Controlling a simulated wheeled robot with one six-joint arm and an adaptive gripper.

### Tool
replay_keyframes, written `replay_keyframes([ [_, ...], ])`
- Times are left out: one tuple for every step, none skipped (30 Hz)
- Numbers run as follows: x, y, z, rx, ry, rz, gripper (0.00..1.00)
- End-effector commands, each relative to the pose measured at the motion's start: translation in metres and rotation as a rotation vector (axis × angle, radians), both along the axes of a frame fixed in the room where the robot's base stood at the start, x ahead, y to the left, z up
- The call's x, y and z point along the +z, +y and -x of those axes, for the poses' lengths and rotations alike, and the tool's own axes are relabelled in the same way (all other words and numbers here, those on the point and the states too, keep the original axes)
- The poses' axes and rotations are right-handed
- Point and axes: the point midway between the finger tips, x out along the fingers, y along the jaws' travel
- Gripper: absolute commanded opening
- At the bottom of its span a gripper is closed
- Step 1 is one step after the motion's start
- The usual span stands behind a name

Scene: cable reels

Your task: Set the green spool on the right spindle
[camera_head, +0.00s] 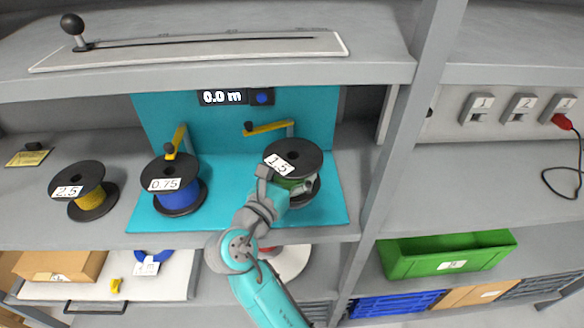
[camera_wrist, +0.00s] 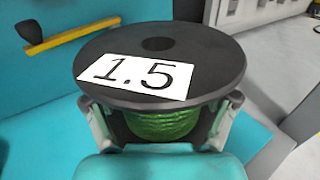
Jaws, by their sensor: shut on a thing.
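The green spool (camera_head: 297,158) has black flanges, a 1.5 label and green winding. It is upright over the right side of the turquoise mat (camera_head: 227,222), in front of the right yellow crank arm (camera_head: 270,127). My gripper (camera_head: 297,186) is shut on it from the front. In the wrist view the green spool (camera_wrist: 160,62) fills the middle, with the fingers of my gripper (camera_wrist: 160,122) on both sides of the green winding. The right spindle is hidden. I cannot tell whether the spool rests on it or hangs above the mat.
A blue spool (camera_head: 172,188) labelled 0.75 stands at the mat's left, by another yellow crank arm (camera_head: 178,140). A yellow spool (camera_head: 88,198) labelled 2.5 stands further left. A grey upright (camera_head: 392,150) bounds the right. A display (camera_head: 222,97) reads 0.0 m.

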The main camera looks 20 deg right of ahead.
Motion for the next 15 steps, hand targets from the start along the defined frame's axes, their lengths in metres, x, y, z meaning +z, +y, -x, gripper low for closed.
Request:
replay_keyframes([
  [0.0,0.0,0.0,0.0,-0.001,0.0,0.16],
  [-0.001,0.0,0.0,0.0,-0.001,0.0,0.16],
  [-0.002,0.0,0.0,0.0,-0.001,0.0,0.16],
  [-0.002,0.0,0.0,0.0,-0.001,0.0,0.16],
  [-0.003,0.0,0.0,0.0,-0.001,0.0,0.16],
  [-0.004,0.0,0.0,0.0,-0.001,0.0,0.16],
  [-0.005,0.0,0.0,0.0,-0.001,0.0,0.16],
  [-0.006,0.0,0.0,0.0,-0.001,0.0,0.16],
  [-0.007,0.0,0.0,0.0,-0.001,0.0,0.16],
  [-0.008,0.0,0.0,0.0,-0.001,0.0,0.16],
  [-0.009,0.0,0.0,0.0,-0.001,0.0,0.16],
  [-0.01,0.0,0.0,0.0,-0.001,0.001,0.16],
  [-0.011,0.0,0.0,0.0,-0.001,0.001,0.16],
  [-0.012,0.0,0.0,0.0,-0.001,0.001,0.16],
  [-0.013,0.0,0.0,0.0,-0.001,0.001,0.16],
])
